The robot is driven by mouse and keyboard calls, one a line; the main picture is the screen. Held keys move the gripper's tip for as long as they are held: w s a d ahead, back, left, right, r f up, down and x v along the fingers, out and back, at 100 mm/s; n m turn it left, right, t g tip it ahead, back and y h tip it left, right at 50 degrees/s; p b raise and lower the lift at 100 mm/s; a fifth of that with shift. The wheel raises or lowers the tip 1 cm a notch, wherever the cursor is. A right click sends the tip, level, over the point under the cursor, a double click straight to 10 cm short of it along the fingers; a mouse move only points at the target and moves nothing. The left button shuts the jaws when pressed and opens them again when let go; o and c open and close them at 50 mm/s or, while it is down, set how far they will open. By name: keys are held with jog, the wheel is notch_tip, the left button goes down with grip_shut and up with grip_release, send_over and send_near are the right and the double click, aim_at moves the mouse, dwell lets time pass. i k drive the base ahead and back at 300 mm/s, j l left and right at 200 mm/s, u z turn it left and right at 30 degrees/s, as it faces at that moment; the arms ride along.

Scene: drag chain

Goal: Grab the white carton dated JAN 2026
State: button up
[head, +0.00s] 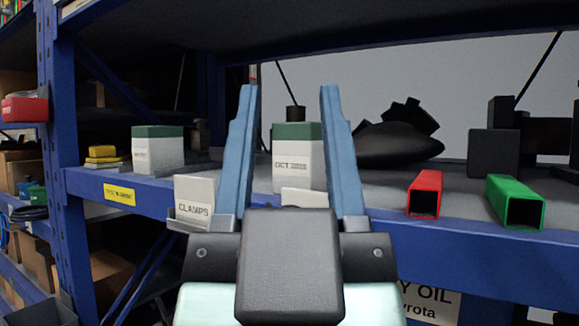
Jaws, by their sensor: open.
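A white carton with a green top, dated OCT and what looks like 2025 (298,165), stands upright on the shelf. In the picture it shows between the two blue fingers of my gripper (290,95), which is open and empty. The fingers point forward and hide part of its surroundings; I cannot tell how far ahead it is. A second white carton with a green top (158,156) stands upright further left on the shelf, clear of my gripper. Its printed label is too small to read. No JAN 2026 date is legible.
A CLAMPS card (194,203) stands at the shelf's front edge, left of my gripper. A red square tube (424,194) and a green square tube (515,201) lie to the right. Dark objects (398,140) sit behind. A blue post (58,100) rises at left.

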aim_at(154, 147)
jog(key=u, duration=0.7)
